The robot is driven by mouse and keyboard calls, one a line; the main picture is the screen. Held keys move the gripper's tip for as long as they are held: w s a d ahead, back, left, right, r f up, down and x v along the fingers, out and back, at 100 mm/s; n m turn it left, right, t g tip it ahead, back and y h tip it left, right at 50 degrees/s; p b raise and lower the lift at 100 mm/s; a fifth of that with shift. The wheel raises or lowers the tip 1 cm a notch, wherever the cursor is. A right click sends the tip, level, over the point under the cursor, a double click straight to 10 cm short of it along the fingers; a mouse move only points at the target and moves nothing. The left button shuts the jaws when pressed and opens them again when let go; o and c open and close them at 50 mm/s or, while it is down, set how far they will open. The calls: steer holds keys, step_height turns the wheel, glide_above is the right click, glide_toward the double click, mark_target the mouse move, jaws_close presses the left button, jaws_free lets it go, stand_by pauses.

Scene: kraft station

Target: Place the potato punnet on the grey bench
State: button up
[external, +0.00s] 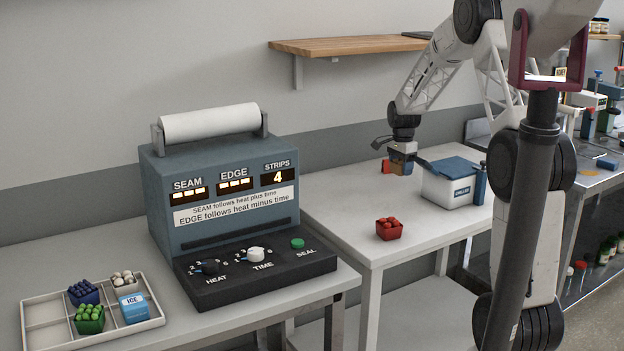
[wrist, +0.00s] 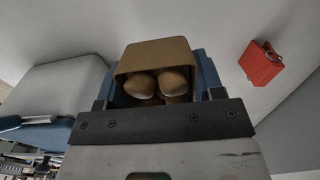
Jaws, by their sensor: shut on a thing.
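My gripper (external: 402,160) is shut on a brown potato punnet (wrist: 158,57) with brown potatoes in it. In the wrist view the punnet sits between the fingers (wrist: 160,95), its open side and potatoes facing the camera. In the external view the punnet (external: 397,168) is small and partly hidden by the gripper, at the back of the light grey bench (external: 345,200), left of the cooler. I cannot tell whether its base touches the bench.
A white cooler with a blue lid (external: 450,185) stands close to the right of my gripper. A small red object (wrist: 262,65) lies near the punnet. A red punnet (external: 389,229) stands at the front. A sealing machine (external: 225,200) and divided tray (external: 40,315) are left.

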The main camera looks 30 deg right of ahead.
mark_target(401, 160)
steer(key=shift+r, duration=2.4)
steer(key=s+d+r+n, duration=0.2)
steer(key=s+d+n, duration=0.1)
steer(key=d, duration=0.6)
steer(key=s+d+r+n, duration=0.2)
steer(key=s+d+n, duration=0.1)
steer(key=d, duration=0.6)
steer(key=s+d+r+n, duration=0.2)
steer(key=s+d+n, duration=0.1)
steer(key=d, duration=0.6)
steer(key=shift+s+d+n, duration=0.15)
steer(key=shift+d+n, duration=0.05)
steer(key=shift+n, duration=0.3)
